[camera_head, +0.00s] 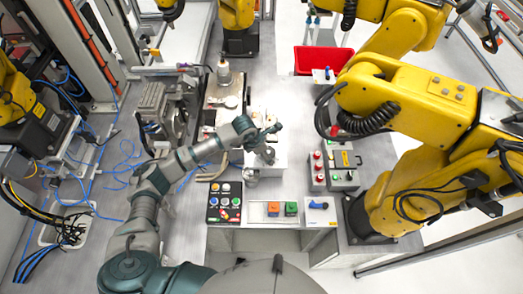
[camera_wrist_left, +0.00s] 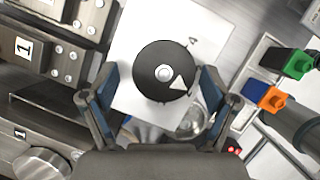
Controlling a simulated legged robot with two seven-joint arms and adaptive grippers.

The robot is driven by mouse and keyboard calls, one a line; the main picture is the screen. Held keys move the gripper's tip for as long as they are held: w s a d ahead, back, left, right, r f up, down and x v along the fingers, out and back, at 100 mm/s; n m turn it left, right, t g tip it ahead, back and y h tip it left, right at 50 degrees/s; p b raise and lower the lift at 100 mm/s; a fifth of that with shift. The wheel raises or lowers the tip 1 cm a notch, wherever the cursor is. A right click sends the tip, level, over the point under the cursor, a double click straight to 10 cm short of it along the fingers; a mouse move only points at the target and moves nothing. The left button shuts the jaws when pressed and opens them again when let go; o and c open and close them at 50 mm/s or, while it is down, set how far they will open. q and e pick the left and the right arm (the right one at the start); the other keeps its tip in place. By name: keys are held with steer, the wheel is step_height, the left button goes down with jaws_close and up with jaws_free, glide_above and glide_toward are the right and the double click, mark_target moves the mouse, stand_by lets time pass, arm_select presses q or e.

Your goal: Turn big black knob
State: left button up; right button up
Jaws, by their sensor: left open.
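In the head view, my left gripper (camera_head: 272,130) is over the white box (camera_head: 280,165) at the middle of the bench, and I cannot make out the knob clearly there. My right gripper is not in view.
A black panel of coloured buttons (camera_head: 225,203) and a strip with orange and green blocks (camera_head: 273,208) lie at the bench front. A grey button box (camera_head: 340,165) stands right of the white box. A large yellow arm (camera_head: 420,100) occupies the right. A red bin (camera_head: 322,60) is behind.

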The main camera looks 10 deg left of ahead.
mark_target(274, 153)
arm_select(q)
steer(key=d, duration=0.3)
steer(key=shift+d, duration=0.3)
steer(key=shift+a, duration=0.25)
steer(key=c, duration=0.3)
steer(key=a, duration=0.4)
steer(key=shift+a+f, duration=0.2)
steer(key=c, duration=0.8)
steer(key=shift+s+a+r, duration=0.1)
steer(key=shift+s+a, duration=0.1)
steer(key=shift+a, duration=0.15)
steer(key=shift+c, duration=0.3)
steer(key=shift+s+r, duration=0.1)
steer(key=shift+r, duration=0.05)
steer(key=shift+c, duration=0.5)
steer(key=shift+d+r, duration=0.1)
steer(key=shift+d, duration=0.25)
steer(key=shift+o, duration=0.6)
steer(key=shift+w+d, duration=0.25)
steer(key=shift+d, duration=0.7)
steer(key=shift+w+d, duration=0.35)
steer(key=shift+d, duration=0.05)
steer(key=shift+a, duration=0.1)
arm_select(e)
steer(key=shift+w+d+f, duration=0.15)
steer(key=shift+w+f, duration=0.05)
